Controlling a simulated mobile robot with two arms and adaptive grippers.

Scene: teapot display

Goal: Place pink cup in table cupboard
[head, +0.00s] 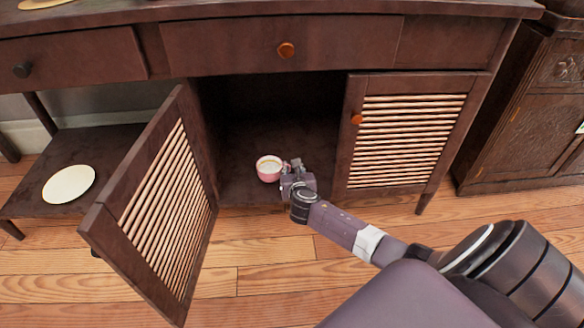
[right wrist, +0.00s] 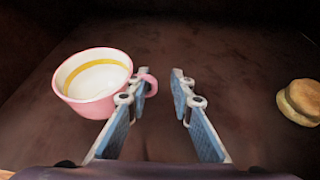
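The pink cup (head: 269,168) stands upright on the floor of the open table cupboard (head: 235,185). It is pink outside and white inside with a yellow band. In the right wrist view the cup (right wrist: 95,85) is at the left, with its handle towards my gripper. My right gripper (head: 295,168) reaches into the cupboard just right of the cup. In the right wrist view its fingers (right wrist: 163,85) are apart. The left finger overlaps the cup's handle; whether they touch I cannot tell. Nothing is clamped between the fingers. My left gripper is not in view.
The left slatted door (head: 165,205) is swung open towards me. The right slatted door (head: 405,140) is shut. A white plate (head: 69,184) lies on the low shelf at the left. A round tan object (right wrist: 300,101), perhaps a knob, is right of my fingers. The cupboard floor behind is clear.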

